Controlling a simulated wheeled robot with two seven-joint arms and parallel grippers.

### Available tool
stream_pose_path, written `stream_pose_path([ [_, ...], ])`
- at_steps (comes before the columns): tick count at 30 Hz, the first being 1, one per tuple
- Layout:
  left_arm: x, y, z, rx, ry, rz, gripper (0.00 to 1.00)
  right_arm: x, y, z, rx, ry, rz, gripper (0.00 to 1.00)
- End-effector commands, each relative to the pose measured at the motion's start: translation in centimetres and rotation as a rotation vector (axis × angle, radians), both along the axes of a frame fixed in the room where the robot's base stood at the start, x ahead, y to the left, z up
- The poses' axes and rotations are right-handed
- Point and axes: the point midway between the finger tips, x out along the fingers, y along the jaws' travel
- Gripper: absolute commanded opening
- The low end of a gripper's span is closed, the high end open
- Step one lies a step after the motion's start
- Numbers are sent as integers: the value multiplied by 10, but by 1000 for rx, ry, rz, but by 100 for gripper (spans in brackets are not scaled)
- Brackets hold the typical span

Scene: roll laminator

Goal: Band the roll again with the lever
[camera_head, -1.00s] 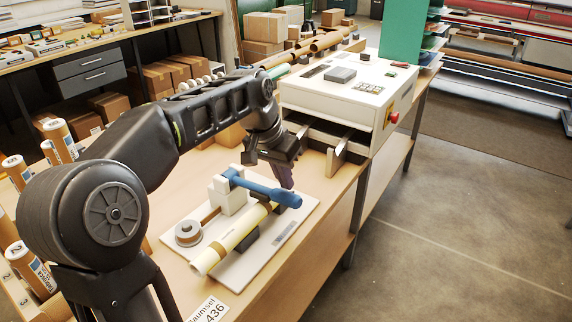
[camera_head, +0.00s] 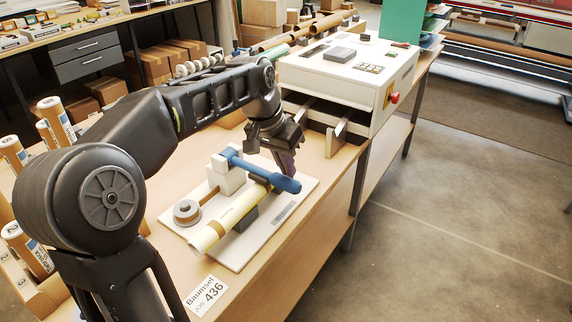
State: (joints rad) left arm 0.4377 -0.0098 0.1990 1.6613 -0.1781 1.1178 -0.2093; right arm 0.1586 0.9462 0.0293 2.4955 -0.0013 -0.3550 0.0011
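A pale yellow roll (camera_head: 230,218) lies in a dark cradle on a white base board (camera_head: 262,236). A blue lever (camera_head: 262,171) runs from a white post (camera_head: 227,174) out over the roll's far end. A brown tape reel (camera_head: 187,212) sits at the board's left, with a brown strip leading toward the post. My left gripper (camera_head: 287,170) points down at the lever's blue handle end, just behind it in this view. Whether its fingers touch the handle, and how far apart they are, I cannot tell. My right gripper is out of view.
A white laminator (camera_head: 345,75) with a red button stands behind on the bench. Several labelled brown tubes (camera_head: 57,120) stand at the left. A job label (camera_head: 207,295) marks the bench's front. Open floor lies to the right.

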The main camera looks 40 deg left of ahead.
Motion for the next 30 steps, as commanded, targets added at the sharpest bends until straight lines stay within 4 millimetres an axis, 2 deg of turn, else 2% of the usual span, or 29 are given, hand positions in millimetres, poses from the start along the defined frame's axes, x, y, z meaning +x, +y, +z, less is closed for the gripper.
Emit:
stream_pose_path([
  [1,-2,-2,-3,-6,17,-4,0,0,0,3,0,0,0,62],
  [5,1,-3,10,-5,13,-4,0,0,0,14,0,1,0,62],
  [10,7,-4,42,-1,1,-1,0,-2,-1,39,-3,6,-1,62],
  [13,1,-3,56,2,-6,1,0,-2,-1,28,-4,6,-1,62],
  [18,-11,-4,94,2,-7,1,0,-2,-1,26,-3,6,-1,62],
  [22,-18,-4,116,1,-5,1,0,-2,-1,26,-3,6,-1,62],
  [25,-21,-4,126,1,-4,1,0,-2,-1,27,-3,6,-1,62],
  [30,-24,-4,132,1,-3,2,0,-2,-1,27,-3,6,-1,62],
])
